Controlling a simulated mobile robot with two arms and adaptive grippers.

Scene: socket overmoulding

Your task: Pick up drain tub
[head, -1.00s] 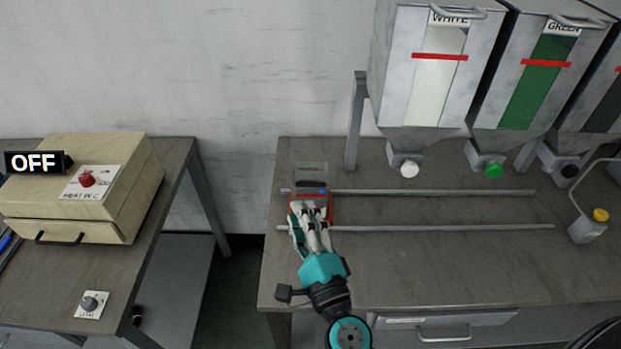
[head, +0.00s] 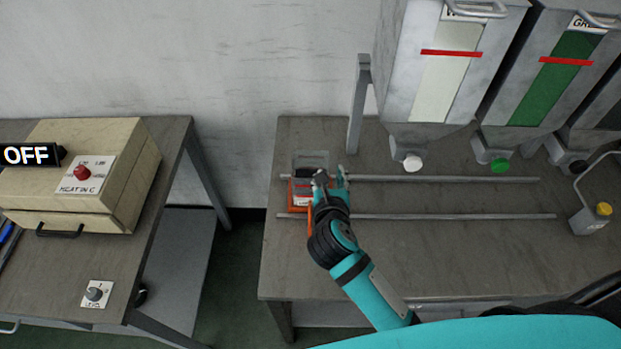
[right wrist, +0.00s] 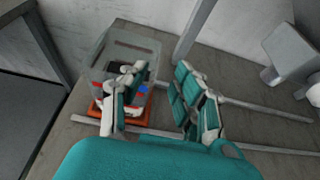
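A clear grey tub (head: 311,158), which I take to be the drain tub, stands at the left end of the bench rails. An orange-red carriage or base (head: 299,196) with dark, white and blue parts sits at its front. In the right wrist view the tub (right wrist: 133,50) is see-through, above the orange base (right wrist: 97,112). My right gripper (head: 331,181) is at the right side of the tub and base. In the right wrist view its fingers (right wrist: 160,95) are spread apart with nothing held. One finger overlaps the tub in the picture; contact is unclear. My left gripper is out of view.
Two metal rails (head: 440,216) run along the bench (head: 400,260). Hoppers with a white (head: 413,162) and a green outlet (head: 500,166) hang at the back right, with a support post (head: 358,105). A heater box (head: 75,175) stands on the separate left bench.

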